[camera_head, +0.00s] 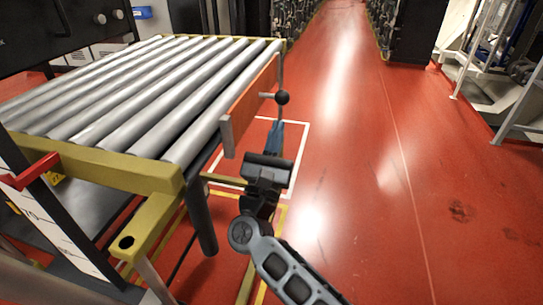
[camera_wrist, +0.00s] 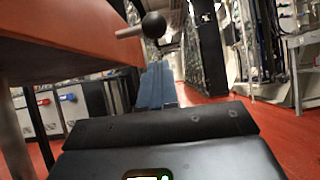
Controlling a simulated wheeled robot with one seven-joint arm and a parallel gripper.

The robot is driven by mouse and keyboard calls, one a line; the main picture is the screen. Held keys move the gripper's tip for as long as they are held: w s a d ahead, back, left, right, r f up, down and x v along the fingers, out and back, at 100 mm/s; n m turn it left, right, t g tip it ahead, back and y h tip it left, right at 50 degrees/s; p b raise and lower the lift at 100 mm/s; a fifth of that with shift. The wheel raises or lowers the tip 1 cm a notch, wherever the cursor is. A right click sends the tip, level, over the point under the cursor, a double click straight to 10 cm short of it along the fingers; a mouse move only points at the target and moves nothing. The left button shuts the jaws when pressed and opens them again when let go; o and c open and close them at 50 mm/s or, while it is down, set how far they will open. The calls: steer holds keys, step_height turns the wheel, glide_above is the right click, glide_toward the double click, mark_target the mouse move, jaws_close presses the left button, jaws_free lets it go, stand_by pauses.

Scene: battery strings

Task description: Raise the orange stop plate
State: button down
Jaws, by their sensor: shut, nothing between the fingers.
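The orange stop plate (camera_head: 250,98) stands along the right end of the roller table, its top edge near the height of the rollers. A short bar with a black ball knob (camera_head: 282,97) sticks out from it to the right. In the wrist view the plate (camera_wrist: 60,40) fills the upper left, and the knob (camera_wrist: 153,24) is above the fingers. My gripper (camera_head: 276,128) is shut and empty, just below the knob and apart from it. Its blue fingers (camera_wrist: 157,85) also show in the wrist view, pointing ahead under the bar.
The roller table (camera_head: 110,165) with grey rollers and a yellow frame is at the left. A red handle (camera_head: 30,172) is at its front left corner. The red floor (camera_head: 370,180) to the right is free. Dark racks and a white frame stand farther back.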

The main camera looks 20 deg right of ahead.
mark_target(279, 94)
steer(key=shift+w+d+r, duration=0.1)
steer(key=shift+d+r, duration=0.1)
steer(key=shift+r, duration=1.1)
steer(key=shift+r, duration=0.1)
step_height(279, 94, up, 6)
steer(key=shift+f+p, duration=0.1)
steer(key=shift+p, duration=0.7)
